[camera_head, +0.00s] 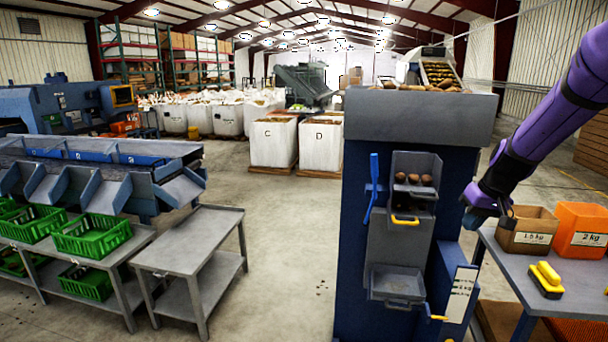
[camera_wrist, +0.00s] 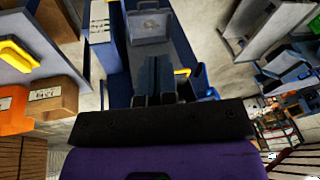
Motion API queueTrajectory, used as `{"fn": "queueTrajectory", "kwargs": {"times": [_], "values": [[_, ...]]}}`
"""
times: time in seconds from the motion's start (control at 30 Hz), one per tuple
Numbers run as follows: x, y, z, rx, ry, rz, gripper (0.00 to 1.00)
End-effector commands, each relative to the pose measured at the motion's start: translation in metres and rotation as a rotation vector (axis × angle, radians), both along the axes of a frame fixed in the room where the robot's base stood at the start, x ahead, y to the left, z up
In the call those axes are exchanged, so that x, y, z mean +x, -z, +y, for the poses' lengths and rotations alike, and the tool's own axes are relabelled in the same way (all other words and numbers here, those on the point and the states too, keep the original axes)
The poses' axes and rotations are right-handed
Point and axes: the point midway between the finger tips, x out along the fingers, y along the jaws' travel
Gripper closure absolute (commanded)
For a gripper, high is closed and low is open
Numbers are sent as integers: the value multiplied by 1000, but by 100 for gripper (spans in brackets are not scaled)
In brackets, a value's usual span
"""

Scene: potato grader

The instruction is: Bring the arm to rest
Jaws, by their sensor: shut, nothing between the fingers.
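My purple arm reaches in from the right in the head view. My gripper (camera_head: 480,215) hangs just right of the blue potato machine (camera_head: 365,255), above the left end of the side table. In the wrist view my gripper (camera_wrist: 155,65) has its two dark fingers together with nothing between them. The fingers point toward the machine's lower metal tray (camera_wrist: 148,25).
On the side table (camera_head: 518,270) stand a brown 1.5 kg box (camera_head: 528,238), an orange 2 kg box (camera_head: 580,240) and a yellow-handled brush (camera_head: 547,280). The machine has potatoes in its upper tray. An empty grey table (camera_head: 190,240) stands left; open floor lies between.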

Motion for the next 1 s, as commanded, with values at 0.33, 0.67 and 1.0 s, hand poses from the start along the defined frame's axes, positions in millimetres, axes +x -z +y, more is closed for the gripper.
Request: {"fn": "queueTrajectory", "kwargs": {"times": [0.33, 0.67, 1.0], "values": [[-84, -94, 51, -58, -13, -58, 100], [-177, -145, 84, -112, -6, -117, 100], [-275, -164, 101, -161, 21, -189, 100]]}}
